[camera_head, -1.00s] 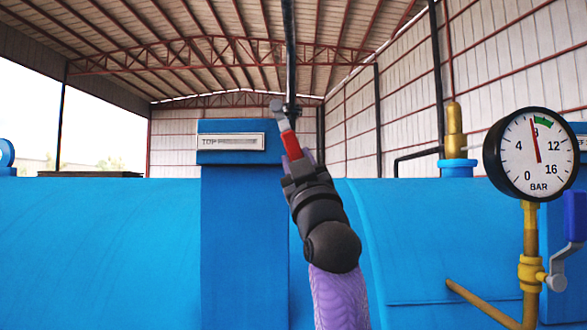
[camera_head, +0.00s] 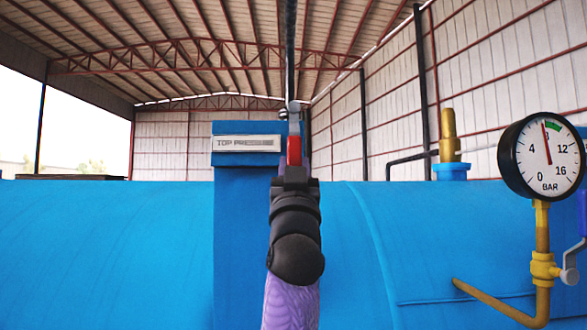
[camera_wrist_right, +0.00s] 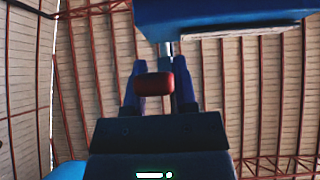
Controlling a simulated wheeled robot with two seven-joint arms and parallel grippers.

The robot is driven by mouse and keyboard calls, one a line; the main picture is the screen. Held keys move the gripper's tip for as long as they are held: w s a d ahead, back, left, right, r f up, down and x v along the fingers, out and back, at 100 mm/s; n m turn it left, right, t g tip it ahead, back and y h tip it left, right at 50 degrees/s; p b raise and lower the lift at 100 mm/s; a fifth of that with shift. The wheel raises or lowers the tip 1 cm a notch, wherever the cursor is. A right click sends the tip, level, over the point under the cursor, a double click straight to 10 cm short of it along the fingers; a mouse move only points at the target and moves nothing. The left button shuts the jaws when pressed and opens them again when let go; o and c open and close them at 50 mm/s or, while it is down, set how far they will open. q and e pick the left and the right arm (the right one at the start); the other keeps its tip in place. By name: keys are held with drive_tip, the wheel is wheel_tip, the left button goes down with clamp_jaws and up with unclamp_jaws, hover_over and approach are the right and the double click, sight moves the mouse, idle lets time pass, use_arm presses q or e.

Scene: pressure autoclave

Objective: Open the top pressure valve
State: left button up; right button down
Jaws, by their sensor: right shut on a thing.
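The top pressure valve has a red lever handle (camera_head: 294,151) on a grey metal stem (camera_head: 294,108), beside a blue post with a white plate (camera_head: 246,144) reading "TOP PRES…". My right gripper (camera_head: 293,168) is shut on the handle, which stands about upright in the head view. In the right wrist view the red handle's end (camera_wrist_right: 154,84) shows between the two fingers of my right gripper (camera_wrist_right: 157,88). The fingers and wrist hide the handle's lower part. A dark vertical pipe (camera_head: 290,50) rises above the valve. My left gripper is not in view.
A round gauge (camera_head: 543,156) on a yellow pipe (camera_head: 543,220) stands at the right, its needle near the green mark. A brass fitting (camera_head: 449,135) rises from the big blue vessel (camera_head: 110,245). The space above the vessel's left side is clear.

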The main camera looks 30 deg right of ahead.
drive_tip(key=shift+r, duration=0.1)
drive_tip(key=c, duration=0.7)
unclamp_jaws()
drive_tip(key=shift+c, duration=0.2)
drive_tip(key=o, duration=0.3)
drive_tip(key=shift+w+a, duration=0.1)
drive_tip(key=shift+o, duration=0.2)
drive_tip(key=b+v, duration=0.5)
drive_tip(key=v, duration=0.5)
